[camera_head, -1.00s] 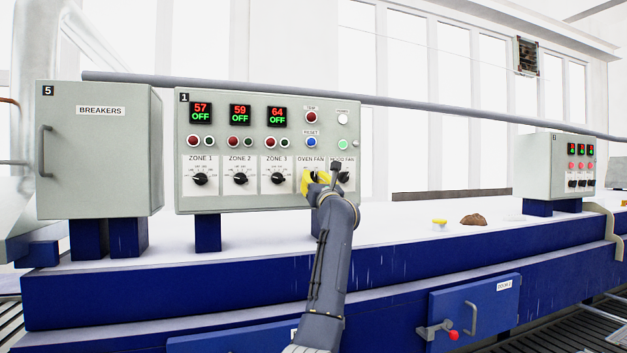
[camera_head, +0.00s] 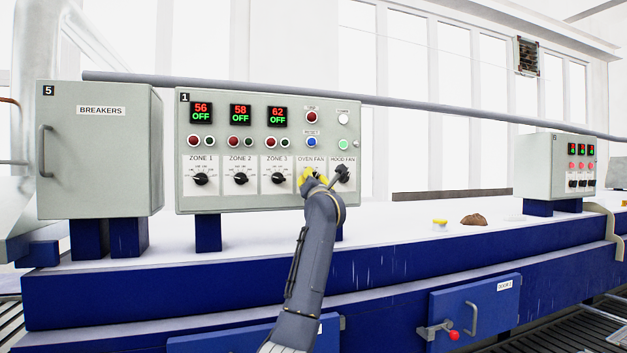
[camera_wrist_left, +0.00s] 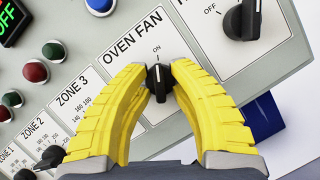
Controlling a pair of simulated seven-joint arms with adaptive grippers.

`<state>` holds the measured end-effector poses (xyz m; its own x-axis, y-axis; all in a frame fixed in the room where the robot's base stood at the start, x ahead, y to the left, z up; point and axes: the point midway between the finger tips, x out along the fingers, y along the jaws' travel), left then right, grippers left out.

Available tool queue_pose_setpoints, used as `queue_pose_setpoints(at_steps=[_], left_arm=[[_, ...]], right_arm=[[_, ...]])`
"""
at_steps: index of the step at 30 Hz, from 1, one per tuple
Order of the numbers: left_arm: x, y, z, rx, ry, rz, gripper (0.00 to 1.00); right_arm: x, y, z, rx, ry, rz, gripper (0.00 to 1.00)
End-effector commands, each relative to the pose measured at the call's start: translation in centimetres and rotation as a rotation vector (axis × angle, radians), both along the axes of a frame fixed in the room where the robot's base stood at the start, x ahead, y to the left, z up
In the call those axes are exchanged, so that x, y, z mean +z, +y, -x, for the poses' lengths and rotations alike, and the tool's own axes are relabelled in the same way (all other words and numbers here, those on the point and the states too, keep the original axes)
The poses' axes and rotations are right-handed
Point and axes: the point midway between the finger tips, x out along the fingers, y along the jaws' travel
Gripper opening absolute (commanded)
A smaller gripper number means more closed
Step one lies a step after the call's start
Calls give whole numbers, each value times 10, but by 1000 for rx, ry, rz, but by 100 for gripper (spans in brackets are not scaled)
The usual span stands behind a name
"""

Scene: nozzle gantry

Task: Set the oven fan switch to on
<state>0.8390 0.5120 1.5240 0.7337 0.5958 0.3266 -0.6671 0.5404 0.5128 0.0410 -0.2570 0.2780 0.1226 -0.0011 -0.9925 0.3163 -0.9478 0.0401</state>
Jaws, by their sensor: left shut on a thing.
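The oven fan switch (camera_wrist_left: 158,83) is a black knob under the "OVEN FAN" label on the grey control panel (camera_head: 230,205). In the left wrist view its pointer mark lines up with the "ON" print (camera_wrist_left: 157,50). My left gripper (camera_wrist_left: 160,88) has its yellow fingers shut on this knob, one finger on each side. In the head view the left gripper (camera_head: 313,178) is at the panel's lower right and mostly covers the knob. The left finger hides part of the label plate, and no "OFF" print of this switch shows. My right gripper is in neither view.
The hood fan knob (camera_wrist_left: 243,20) is close on the right. The zone 3 knob (camera_head: 279,180) is on the left. Push buttons (camera_head: 312,142) sit above. A breakers cabinet (camera_head: 100,160) stands at far left, and a smaller panel (camera_head: 550,165) at far right.

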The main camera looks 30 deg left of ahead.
Motion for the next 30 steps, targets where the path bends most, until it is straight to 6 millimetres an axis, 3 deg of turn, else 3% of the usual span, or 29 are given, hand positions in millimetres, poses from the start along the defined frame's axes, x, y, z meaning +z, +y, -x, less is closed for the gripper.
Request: queue_pose_setpoints(at_steps=[9, 10, 17, 30], left_arm=[[7, -1, 3, 1, -9, -8, 0], [7, -1, 3, 1, -9, -8, 26], [4, -1, 1, 0, -6, -5, 52], [-1, -7, 8, 0, -2, -3, 52]], right_arm=[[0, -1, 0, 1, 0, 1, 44], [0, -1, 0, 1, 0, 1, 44], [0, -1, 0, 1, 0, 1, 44], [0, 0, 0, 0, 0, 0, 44]])
